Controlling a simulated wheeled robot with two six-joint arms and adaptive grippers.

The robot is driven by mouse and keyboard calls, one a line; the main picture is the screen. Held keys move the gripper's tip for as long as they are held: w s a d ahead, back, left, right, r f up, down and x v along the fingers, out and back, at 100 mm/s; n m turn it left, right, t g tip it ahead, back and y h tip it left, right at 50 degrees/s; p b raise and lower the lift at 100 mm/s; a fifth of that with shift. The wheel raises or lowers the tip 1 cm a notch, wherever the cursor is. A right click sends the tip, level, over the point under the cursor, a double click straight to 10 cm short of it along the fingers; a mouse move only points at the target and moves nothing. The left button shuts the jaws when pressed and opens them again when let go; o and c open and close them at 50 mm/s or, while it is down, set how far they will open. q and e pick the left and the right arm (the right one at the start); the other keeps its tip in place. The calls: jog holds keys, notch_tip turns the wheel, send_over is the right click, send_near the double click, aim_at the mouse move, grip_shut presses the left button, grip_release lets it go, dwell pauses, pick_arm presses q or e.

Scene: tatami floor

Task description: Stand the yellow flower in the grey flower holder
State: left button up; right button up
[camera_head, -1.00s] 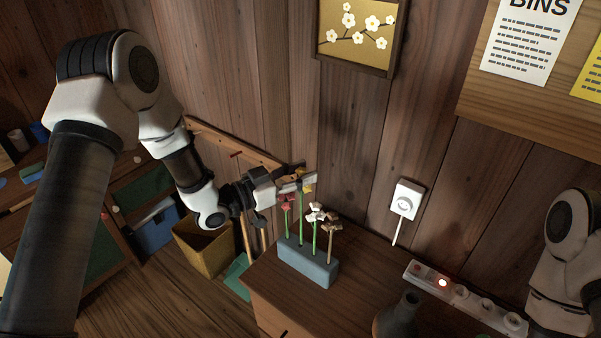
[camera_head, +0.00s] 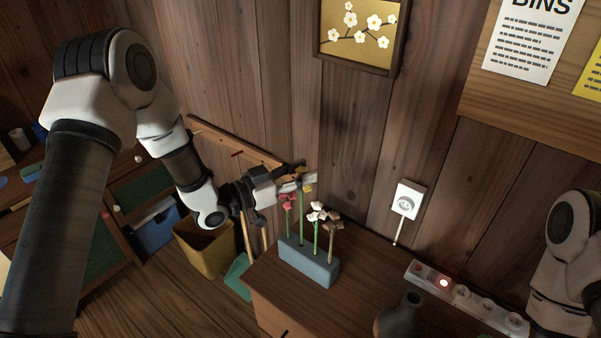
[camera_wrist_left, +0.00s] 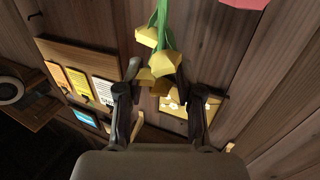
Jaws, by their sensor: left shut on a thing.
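The yellow flower (camera_head: 308,189) is at my left gripper (camera_head: 299,177), which is shut on it near the bloom. Its green stem (camera_head: 301,222) runs down upright to the top of the grey flower holder (camera_head: 318,270); the foot of the stem looks to be at a hole, but I cannot see how deep. In the left wrist view the yellow bloom (camera_wrist_left: 163,64) lies between the fingertips of my left gripper (camera_wrist_left: 158,80). A red flower (camera_head: 287,201), a white flower (camera_head: 317,212) and a brown flower (camera_head: 332,226) stand in the holder. My right gripper is out of view.
The holder stands on a wooden cabinet (camera_head: 275,295) near the wall. A dark vase (camera_head: 398,318) and a power strip (camera_head: 465,298) are to its right. A wall socket (camera_head: 407,200) is behind. A yellow bin (camera_head: 205,248) is on the floor at left.

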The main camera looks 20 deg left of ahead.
aim_at(300, 193)
pick_arm(q)
jog(key=shift+f+b, duration=2.25)
jog(key=shift+f, duration=0.4)
jog(key=o, duration=0.9)
jog(key=shift+s+a, duration=0.1)
